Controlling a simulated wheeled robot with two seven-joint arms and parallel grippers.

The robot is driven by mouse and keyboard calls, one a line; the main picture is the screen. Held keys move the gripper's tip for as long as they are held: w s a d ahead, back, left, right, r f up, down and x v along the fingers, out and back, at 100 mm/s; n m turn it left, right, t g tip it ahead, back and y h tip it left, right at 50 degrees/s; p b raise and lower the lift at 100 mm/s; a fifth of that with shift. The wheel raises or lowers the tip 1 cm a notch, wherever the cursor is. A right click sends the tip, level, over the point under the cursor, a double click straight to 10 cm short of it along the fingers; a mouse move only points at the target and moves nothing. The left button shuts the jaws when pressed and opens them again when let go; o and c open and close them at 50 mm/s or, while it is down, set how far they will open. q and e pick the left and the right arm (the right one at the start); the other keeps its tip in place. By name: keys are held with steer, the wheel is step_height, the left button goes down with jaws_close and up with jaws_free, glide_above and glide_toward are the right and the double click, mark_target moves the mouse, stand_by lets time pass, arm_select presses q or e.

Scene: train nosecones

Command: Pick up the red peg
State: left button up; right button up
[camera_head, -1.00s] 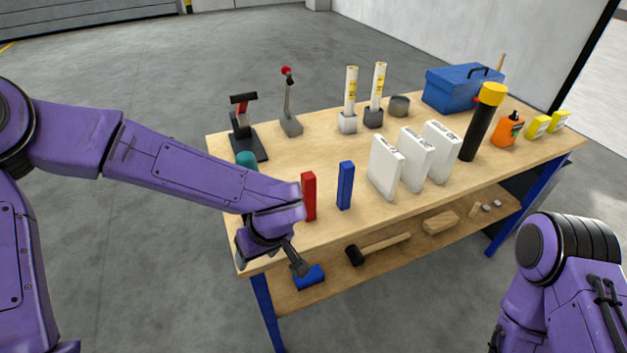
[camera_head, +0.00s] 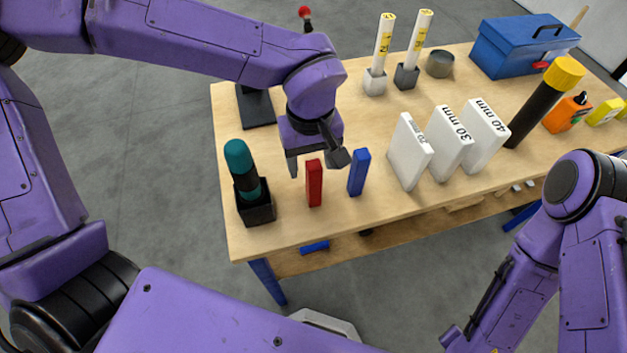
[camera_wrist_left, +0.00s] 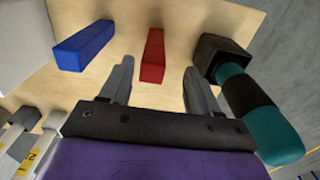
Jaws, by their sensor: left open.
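The red peg (camera_head: 314,184) stands upright near the front edge of the wooden table, left of an upright blue peg (camera_head: 359,173). My left gripper (camera_head: 316,166) is open just above and behind the red peg in the head view, with fingers pointing down. In the left wrist view the red peg (camera_wrist_left: 152,56) lies between the two spread fingers of my left gripper (camera_wrist_left: 155,82), beyond their tips, and I see no contact. The blue peg (camera_wrist_left: 84,46) is outside the left-hand finger. My right arm shows at the right of the head view, but its fingers are not visible.
A teal-handled tool in a black holder (camera_head: 257,209) stands left of the red peg; the holder (camera_wrist_left: 222,57) is close to one finger in the wrist view. White labelled blocks (camera_head: 409,152) stand right of the blue peg. A blue toolbox (camera_head: 522,48) is at the back right.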

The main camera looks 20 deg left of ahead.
mark_target(314, 165)
arm_select(q)
steer(key=f, duration=0.1)
steer(key=w+f, duration=0.1)
steer(key=f, duration=0.3)
steer(key=shift+w+d+f+p, duration=0.1)
steer(key=shift+w+f+p, duration=0.15)
steer(key=shift+p, duration=0.05)
steer(key=shift+s, duration=0.2)
jaws_close()
steer(key=shift+r, duration=0.1)
